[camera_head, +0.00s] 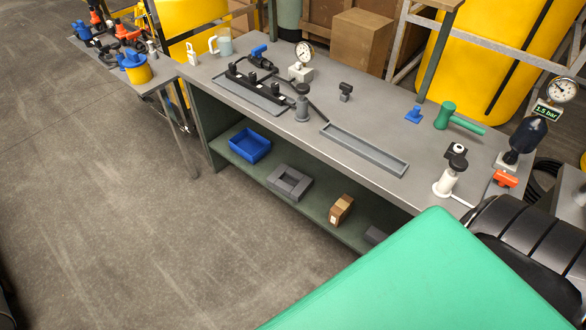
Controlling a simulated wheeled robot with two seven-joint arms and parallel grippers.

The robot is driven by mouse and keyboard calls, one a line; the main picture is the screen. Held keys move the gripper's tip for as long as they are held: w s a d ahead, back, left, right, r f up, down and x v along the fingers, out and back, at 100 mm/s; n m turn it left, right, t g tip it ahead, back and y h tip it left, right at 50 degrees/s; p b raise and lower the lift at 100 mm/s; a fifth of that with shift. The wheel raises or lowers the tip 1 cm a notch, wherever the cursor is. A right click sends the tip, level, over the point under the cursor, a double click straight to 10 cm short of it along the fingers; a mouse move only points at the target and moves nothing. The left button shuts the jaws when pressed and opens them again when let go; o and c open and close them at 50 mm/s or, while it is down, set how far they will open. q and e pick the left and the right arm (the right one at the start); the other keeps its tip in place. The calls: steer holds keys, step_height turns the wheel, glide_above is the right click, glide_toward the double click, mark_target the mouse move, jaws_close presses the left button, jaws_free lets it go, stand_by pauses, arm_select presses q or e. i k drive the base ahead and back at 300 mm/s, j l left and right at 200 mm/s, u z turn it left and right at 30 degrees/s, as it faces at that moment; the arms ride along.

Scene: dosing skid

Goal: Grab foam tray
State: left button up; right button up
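A grey block-shaped tray with a square recess, which looks like the foam tray (276,183), lies on the green lower shelf of the workbench. It sits between a blue bin and a small brown box, apart from both. Neither of my grippers shows in the head view, so their state cannot be seen.
The blue bin (249,146) and brown box (341,209) share the lower shelf (236,161). The benchtop (322,103) overhangs it and carries a shallow grey tray (363,149) and a green hammer (446,116). Open floor (130,230) lies at left.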

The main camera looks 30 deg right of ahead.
mark_target(293, 184)
steer(key=i+j+z, duration=0.15)
steer(key=i+z, duration=0.3)
steer(key=i+j+z, duration=0.2)
steer(key=z, duration=0.3)
steer(key=i+j+z, duration=0.2)
steer(key=j+z, duration=0.25)
steer(key=i+j+z, duration=0.15)
steer(key=j+z, duration=0.3)
